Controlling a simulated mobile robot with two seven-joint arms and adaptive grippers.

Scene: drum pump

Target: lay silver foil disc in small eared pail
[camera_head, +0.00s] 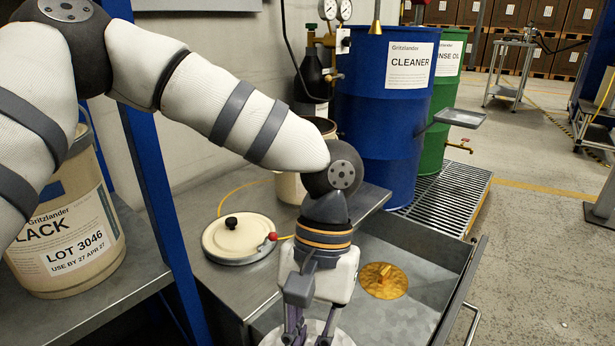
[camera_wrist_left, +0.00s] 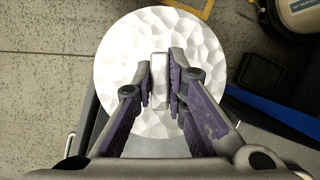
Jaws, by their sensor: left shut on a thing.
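The silver foil disc (camera_wrist_left: 130,60) is white-silver with a dimpled face and a raised tab (camera_wrist_left: 159,80) near its middle. My left gripper (camera_wrist_left: 160,88) is shut on that tab. In the head view my left gripper (camera_head: 306,335) points down near the bottom edge, with part of the disc (camera_head: 343,339) showing beneath it. The disc appears held above the open drawer; its height is unclear. A cream pail (camera_head: 290,187) stands on the bench behind my forearm, partly hidden; I cannot tell if it is the small eared pail. My right gripper is not in view.
A gold foil disc (camera_head: 384,280) lies in the grey drawer (camera_head: 425,262). A cream lid (camera_head: 240,238) with a black knob and red-tipped lever lies on the bench. A large labelled pail (camera_head: 75,235) stands at left, beyond a blue post (camera_head: 160,180). Blue (camera_head: 385,120) and green (camera_head: 440,100) drums stand behind.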

